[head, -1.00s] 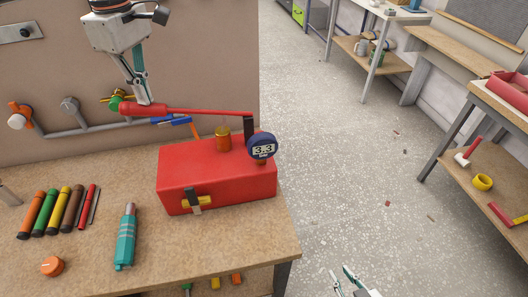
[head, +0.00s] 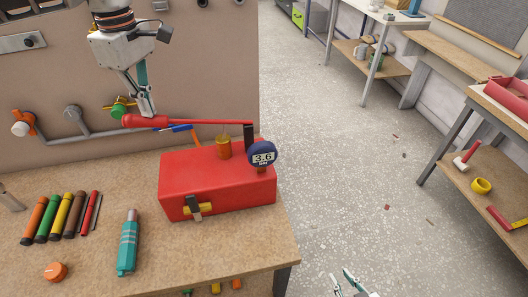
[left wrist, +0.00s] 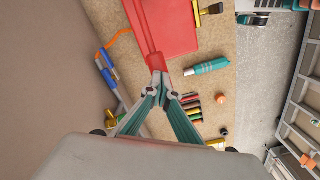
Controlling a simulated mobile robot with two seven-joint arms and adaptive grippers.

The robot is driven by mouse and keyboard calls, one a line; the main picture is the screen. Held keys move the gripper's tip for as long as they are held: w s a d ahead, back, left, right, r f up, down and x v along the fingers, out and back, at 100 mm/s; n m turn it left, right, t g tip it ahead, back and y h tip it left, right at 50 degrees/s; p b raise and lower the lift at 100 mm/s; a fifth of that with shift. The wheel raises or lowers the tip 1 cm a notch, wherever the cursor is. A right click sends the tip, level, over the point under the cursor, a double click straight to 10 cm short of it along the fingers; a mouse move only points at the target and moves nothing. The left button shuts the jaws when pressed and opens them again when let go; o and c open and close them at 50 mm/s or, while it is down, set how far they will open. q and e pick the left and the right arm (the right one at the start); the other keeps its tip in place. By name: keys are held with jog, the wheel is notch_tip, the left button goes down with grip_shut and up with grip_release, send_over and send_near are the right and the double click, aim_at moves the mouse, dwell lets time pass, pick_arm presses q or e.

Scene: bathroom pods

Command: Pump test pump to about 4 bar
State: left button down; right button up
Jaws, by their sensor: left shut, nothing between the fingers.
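The red test pump (head: 215,182) stands on the wooden bench. Its long red lever (head: 195,123) runs left from the black post, nearly level. The round blue gauge (head: 262,154) on its right end reads 3.6. My left gripper (head: 148,113) is shut and empty, its fingertips down at the top of the lever's thick handle end. In the left wrist view, the shut fingertips (left wrist: 157,88) are at the end of the red handle (left wrist: 156,62); whether they touch it is unclear. My right gripper (head: 345,283) is partly in view at the bottom edge, fingers apart, over the floor.
A teal cylinder (head: 128,243), several coloured tubes (head: 60,217) and an orange knob (head: 55,272) lie on the bench left of the pump. Wall pipes with valves (head: 73,112) run behind the lever. Floor right of the bench is open.

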pick_arm(q)
notch_tip(320, 180, up, 7)
jog(key=shift+f, duration=0.1)
jog(key=shift+f, duration=0.1)
dwell(0.5)
notch_tip(320, 180, down, 2)
jog(key=shift+f+b, duration=0.25)
jog(key=shift+b, duration=0.2)
jog(key=shift+r+p, duration=0.45)
jog(key=shift+r, duration=1)
jog(key=shift+f, duration=0.1)
